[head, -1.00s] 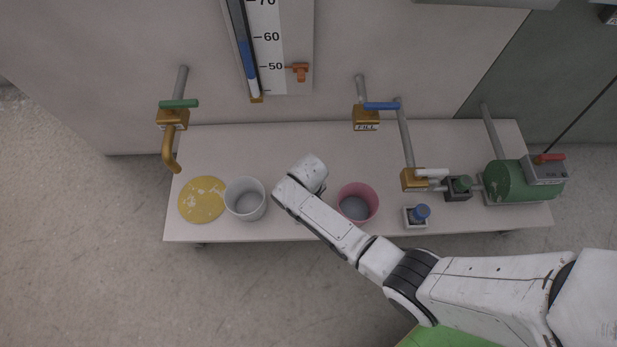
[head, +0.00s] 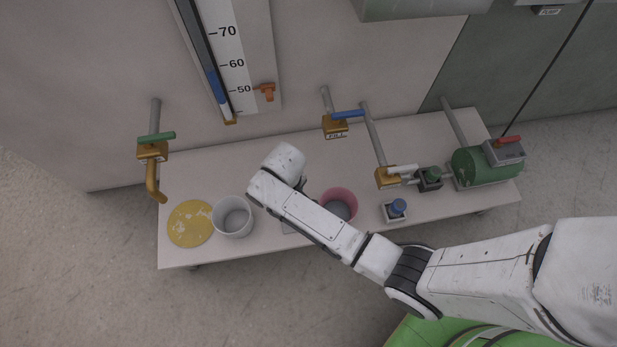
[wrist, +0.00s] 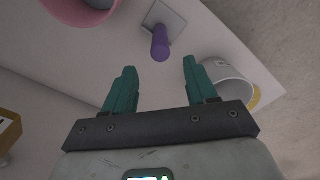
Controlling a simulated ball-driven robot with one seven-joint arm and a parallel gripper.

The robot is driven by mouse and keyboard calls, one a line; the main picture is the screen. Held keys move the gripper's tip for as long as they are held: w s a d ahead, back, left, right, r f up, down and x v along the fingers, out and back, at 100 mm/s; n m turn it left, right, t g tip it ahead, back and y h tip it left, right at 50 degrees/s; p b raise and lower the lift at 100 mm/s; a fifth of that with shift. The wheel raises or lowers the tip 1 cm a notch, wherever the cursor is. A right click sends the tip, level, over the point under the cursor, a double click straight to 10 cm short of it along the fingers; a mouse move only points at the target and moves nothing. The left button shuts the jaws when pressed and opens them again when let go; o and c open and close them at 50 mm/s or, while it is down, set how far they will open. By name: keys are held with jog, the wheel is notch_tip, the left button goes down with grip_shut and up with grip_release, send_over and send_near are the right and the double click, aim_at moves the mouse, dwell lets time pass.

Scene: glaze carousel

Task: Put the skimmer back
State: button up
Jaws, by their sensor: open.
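In the wrist view a purple upright handle (wrist: 160,44) rises from a grey square plate (wrist: 166,20) on the bench. I cannot tell whether it is the skimmer. In the head view my arm covers most of this spot; only a grey edge (head: 289,228) shows beside it. My gripper (wrist: 160,66) is open, with teal fingers and nothing between them. The handle is just beyond the fingertips, roughly centred on the gap. A white bucket (head: 232,230) stands left of the arm, a pink bucket (head: 351,195) right of it. Both also show in the wrist view: white (wrist: 237,88), pink (wrist: 83,15).
A yellow, patchy disc (head: 190,224) lies at the bench's left end, below a brass tap (head: 152,152). A blue knob (head: 398,206) and a green motor (head: 482,168) are on the right. Blue-handled valve (head: 335,127) and gauge (head: 232,65) are at the wall.

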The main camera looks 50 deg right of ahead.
jog(key=s+d+r+m, duration=0.1)
jog(key=s+d+r, duration=0.2)
jog(key=s+r, duration=0.4)
jog(key=s+d+r+m+t, duration=0.1)
jog(key=s+d+r, duration=0.3)
jog(key=s+r, duration=0.3)
jog(key=s, duration=0.3)
jog(key=shift+s+r, duration=0.15)
jog(key=shift+s, duration=0.05)
